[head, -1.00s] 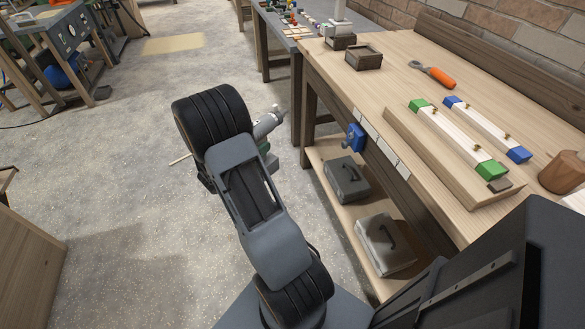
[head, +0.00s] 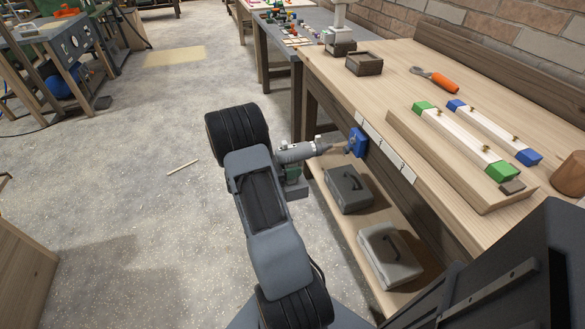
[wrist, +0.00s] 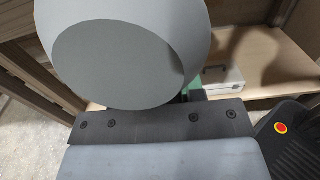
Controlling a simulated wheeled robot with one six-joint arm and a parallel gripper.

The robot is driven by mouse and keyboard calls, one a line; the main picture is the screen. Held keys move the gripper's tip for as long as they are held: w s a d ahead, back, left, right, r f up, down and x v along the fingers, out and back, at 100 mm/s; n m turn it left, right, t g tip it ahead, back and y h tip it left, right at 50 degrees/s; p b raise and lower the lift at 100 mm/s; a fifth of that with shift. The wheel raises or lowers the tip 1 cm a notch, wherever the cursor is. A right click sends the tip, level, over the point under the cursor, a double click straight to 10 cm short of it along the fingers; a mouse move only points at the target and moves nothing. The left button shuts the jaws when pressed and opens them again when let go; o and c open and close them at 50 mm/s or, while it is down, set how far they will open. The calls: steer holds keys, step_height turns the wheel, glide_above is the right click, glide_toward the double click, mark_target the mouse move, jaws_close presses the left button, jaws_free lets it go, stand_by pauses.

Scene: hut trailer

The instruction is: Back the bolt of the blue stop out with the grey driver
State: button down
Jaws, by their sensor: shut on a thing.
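The blue stop (head: 357,142) is on the front edge of the workbench, beside a row of white labels. The grey driver (head: 297,153) lies roughly level with its thin tip pointing right at the stop's face. The tip is at or very near the stop; I cannot tell whether it sits in the bolt, which I cannot make out. My gripper (head: 293,180) is shut on the driver from below, its fingers mostly hidden. In the wrist view the driver's round grey end (wrist: 120,55) fills the upper middle and hides the stop.
Two grey cases (head: 390,255) stand on the shelf below.

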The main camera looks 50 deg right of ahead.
steer(key=shift+r, duration=0.1)
steer(key=shift+p+x, duration=0.45)
steer(key=shift+x, duration=2.25)
steer(key=shift+s+d, duration=0.15)
steer(key=shift+d, duration=0.15)
steer(key=shift+s+d, duration=0.2)
steer(key=shift+d, duration=0.15)
steer(key=shift+w+a+r+p, duration=0.15)
steer(key=shift+w+a+p, duration=0.1)
steer(key=shift+a+p, duration=0.1)
stand_by(0.6)
steer(key=shift+w+a, duration=0.3)
steer(key=shift+a, duration=0.1)
stand_by(0.9)
steer(key=shift+s+d+p, duration=0.2)
steer(key=shift+d+p, duration=0.05)
steer(key=shift+p, duration=0.05)
stand_by(1.8)
